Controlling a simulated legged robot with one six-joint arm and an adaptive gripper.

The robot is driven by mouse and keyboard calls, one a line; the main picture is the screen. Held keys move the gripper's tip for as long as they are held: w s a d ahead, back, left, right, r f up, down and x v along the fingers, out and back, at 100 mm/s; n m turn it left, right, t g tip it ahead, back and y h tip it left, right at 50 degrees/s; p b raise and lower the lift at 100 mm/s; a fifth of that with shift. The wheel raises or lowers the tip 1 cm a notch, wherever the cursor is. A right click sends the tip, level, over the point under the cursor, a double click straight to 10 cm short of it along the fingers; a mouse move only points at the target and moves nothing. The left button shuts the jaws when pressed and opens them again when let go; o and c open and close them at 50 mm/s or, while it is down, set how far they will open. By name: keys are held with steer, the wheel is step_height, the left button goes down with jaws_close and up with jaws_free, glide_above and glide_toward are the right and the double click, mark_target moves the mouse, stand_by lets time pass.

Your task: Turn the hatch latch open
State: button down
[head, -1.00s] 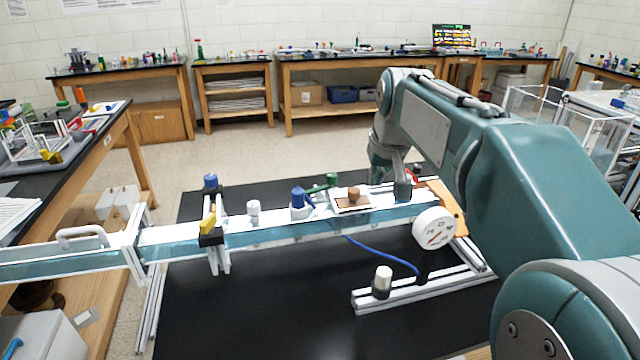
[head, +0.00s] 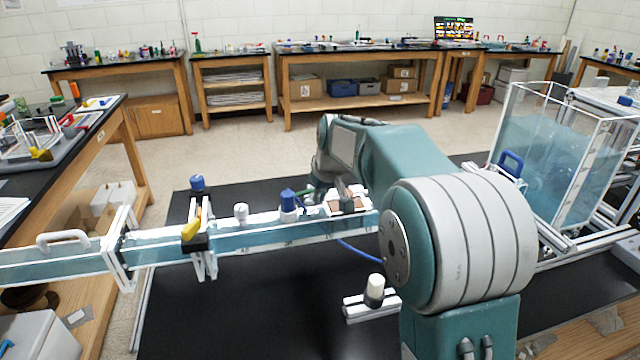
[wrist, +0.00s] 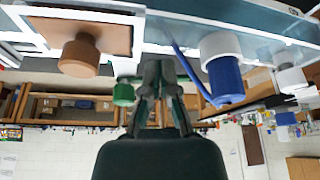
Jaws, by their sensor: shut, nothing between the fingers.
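A brown square panel (wrist: 85,30) with a round brown knob (wrist: 79,56) shows at the upper left of the wrist view; I take these for the hatch and its latch. In the head view the brown panel (head: 345,203) sits on the channel and is partly covered by my arm's end. My gripper (wrist: 161,68) is shut and empty in the wrist view. It is to the right of the brown knob, apart from it, between it and a blue lever (wrist: 226,80) on a white collar. A green knob (wrist: 124,93) is just left of the fingers.
The water channel (head: 265,233) runs along the frame, with a white cap (head: 240,210), a yellow handle (head: 191,229) and a blue knob (head: 197,183) to the left. A clear water tank (head: 550,150) stands at right. A white-topped post (head: 375,287) stands in front.

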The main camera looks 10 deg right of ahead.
mark_target(304, 193)
steer(key=shift+x, duration=1)
steer(key=w, duration=0.3)
steer(key=shift+a, duration=0.2)
steer(key=shift+w+a, duration=0.3)
steer(key=shift+w, duration=0.15)
steer(key=shift+w+d, duration=0.1)
steer(key=shift+w+a, duration=0.3)
steer(key=shift+w, duration=0.25)
steer(key=shift+w+a, duration=0.1)
steer(key=shift+a, duration=0.25)
